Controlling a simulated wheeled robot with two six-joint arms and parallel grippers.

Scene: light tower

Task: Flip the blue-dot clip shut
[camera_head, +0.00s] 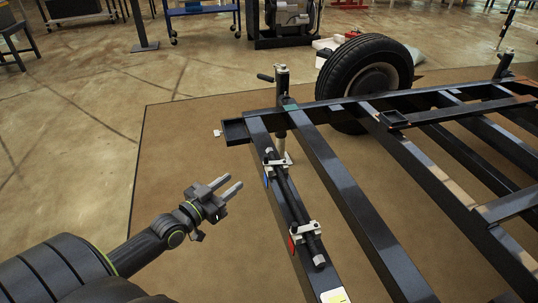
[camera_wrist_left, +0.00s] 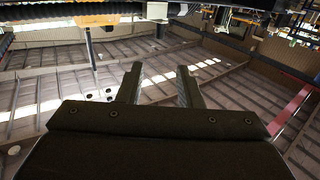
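In the head view a dark rod (camera_head: 291,202) lies along a black frame beam, seated at two pale metal clips. The far clip (camera_head: 276,163) has a blue mark (camera_head: 266,180) on its left side; the near clip (camera_head: 305,229) has a red mark (camera_head: 291,244). I cannot tell whether the lever of the blue-dot clip is up or down. My left gripper (camera_head: 234,181) is open and empty, left of the beam and apart from both clips. Its two spread fingers also show in the left wrist view (camera_wrist_left: 160,80). My right gripper is not in view.
The black trailer frame (camera_head: 357,197) fills the right side. A jack post (camera_head: 281,85) stands at its far corner, with a wheel (camera_head: 366,72) behind. The brown mat (camera_head: 180,130) left of the frame is clear. Carts and machines stand at the back.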

